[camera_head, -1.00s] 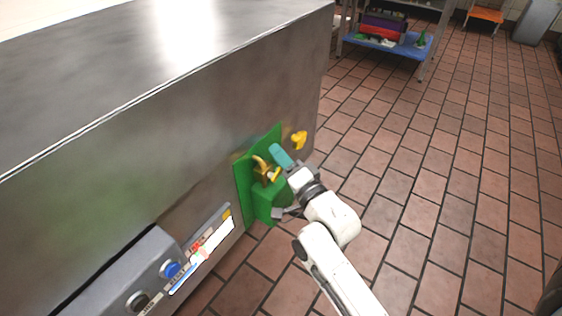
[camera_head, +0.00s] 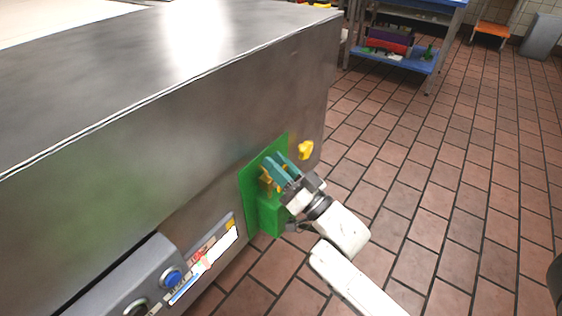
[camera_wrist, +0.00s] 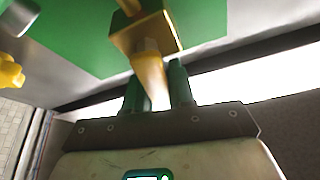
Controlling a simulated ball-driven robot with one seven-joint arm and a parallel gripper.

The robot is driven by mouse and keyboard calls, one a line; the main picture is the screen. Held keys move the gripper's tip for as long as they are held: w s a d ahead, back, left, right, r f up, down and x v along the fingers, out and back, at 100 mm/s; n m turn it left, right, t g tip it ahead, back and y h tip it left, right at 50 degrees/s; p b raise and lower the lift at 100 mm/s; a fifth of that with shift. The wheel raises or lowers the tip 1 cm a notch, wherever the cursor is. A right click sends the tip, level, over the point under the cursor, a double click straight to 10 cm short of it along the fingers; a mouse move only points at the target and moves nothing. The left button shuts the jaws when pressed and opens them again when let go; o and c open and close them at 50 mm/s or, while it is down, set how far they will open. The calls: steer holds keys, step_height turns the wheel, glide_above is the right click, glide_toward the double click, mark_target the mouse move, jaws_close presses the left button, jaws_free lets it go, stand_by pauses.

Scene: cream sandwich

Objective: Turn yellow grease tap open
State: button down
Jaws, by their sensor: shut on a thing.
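The yellow grease tap (camera_head: 266,182) is brass-yellow and stands out from a green panel (camera_head: 250,190) on the side of the steel unit. In the wrist view the tap's square body (camera_wrist: 140,36) shows at top centre, with its tapered lever (camera_wrist: 151,78) pointing down between my fingers. My gripper (camera_head: 277,168) has teal fingers at the tap. In the wrist view my gripper (camera_wrist: 158,88) is shut on the lever, one finger on each side. In the head view the fingers partly hide the tap.
A separate yellow knob (camera_head: 305,150) sits on the steel side, right of the green panel. A green box (camera_head: 268,216) juts out below the tap. A control panel with a blue button (camera_head: 172,277) is lower left. Open tiled floor (camera_head: 440,180) lies to the right.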

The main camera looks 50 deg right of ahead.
steer(key=shift+a+n+y+p, duration=0.3)
steer(key=shift+n+y, duration=0.3)
steer(key=shift+n, duration=0.5)
steer(key=shift+a+n+y+p, duration=0.25)
steer(key=shift+n+y, duration=0.35)
steer(key=shift+n, duration=0.5)
steer(key=shift+a, duration=0.1)
steer(key=c, duration=1)
jaws_free()
steer(key=shift+c, duration=0.2)
steer(key=v, duration=1.1)
steer(key=shift+p, duration=0.35)
